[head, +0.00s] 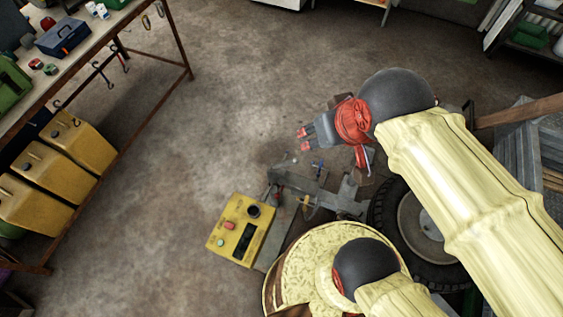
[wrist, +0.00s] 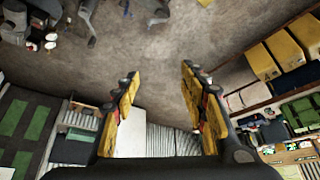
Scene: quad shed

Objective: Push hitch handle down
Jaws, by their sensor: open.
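A grey metal hitch assembly (head: 330,196) lies low on the floor in the middle of the head view, with small levers and fittings on it. A small blue-topped lever (head: 318,169) stands out there; I cannot tell for sure which part is the hitch handle. My gripper (head: 303,141), with red fingertips, is above the floor just behind the hitch in the picture, apart from it. In the wrist view my gripper (wrist: 160,76) is open, with nothing between its fingers. The wrist view shows no part I can surely call the handle.
A yellow control box (head: 241,231) with knobs stands left of the hitch. A tyre (head: 411,222) is to its right, partly behind my arm. A workbench (head: 88,55) and yellow jerrycans (head: 80,142) are at left. The concrete floor (head: 215,110) between is clear.

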